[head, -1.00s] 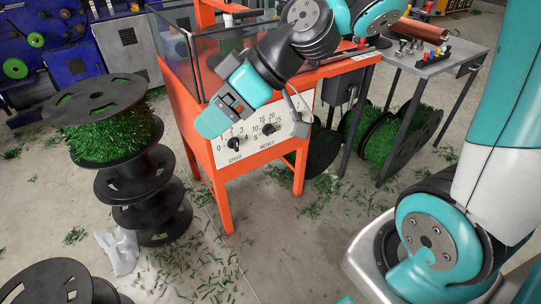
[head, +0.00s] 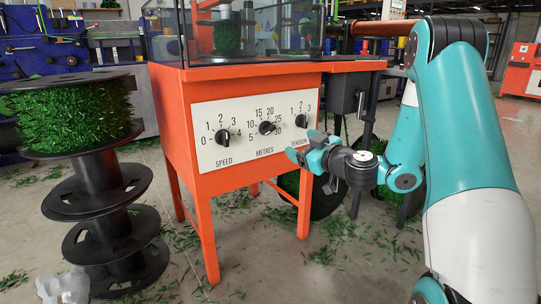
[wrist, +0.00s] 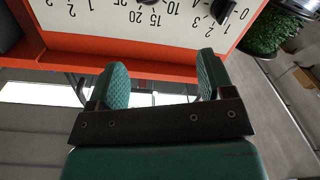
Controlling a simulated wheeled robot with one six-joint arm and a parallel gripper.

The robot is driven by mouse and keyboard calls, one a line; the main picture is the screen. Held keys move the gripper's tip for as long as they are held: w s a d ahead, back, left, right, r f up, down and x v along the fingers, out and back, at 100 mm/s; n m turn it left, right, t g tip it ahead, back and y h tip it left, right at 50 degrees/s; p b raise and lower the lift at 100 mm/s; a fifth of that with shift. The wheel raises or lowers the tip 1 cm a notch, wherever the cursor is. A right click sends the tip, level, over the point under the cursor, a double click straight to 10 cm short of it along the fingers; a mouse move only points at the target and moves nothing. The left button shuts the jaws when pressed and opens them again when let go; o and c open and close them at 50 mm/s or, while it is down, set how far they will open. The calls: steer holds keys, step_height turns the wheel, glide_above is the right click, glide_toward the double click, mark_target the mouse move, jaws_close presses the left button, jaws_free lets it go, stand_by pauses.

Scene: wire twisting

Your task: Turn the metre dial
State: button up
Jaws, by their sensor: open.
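The metre dial (head: 266,128) is a black knob in the middle of the white panel (head: 210,158), with numbers from 5 to 30 around it and METRES below. In the head view its pointer direction is too small to read surely. My gripper (head: 303,147) is in front of the panel's lower right part, below the tension dial (head: 302,121) and right of the metre dial. In the wrist view the gripper (wrist: 162,68) is open, with nothing between its teal fingers. The panel shows upside down beyond them, the metre dial (wrist: 150,2) cut by the top edge.
The speed dial (head: 222,136) is left of the metre dial. The panel is on an orange machine (head: 175,120) with a glass enclosure on top. Black spools with green strands (head: 70,115) stand at left. Green clippings litter the floor.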

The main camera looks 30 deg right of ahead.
steer(key=d+f, duration=0.1)
steer(key=p, duration=0.4)
glide_toward(271, 131)
steer(key=shift+h, duration=0.3)
steer(key=w, duration=1)
steer(key=shift+a, duration=0.4)
steer(key=c, duration=0.9)
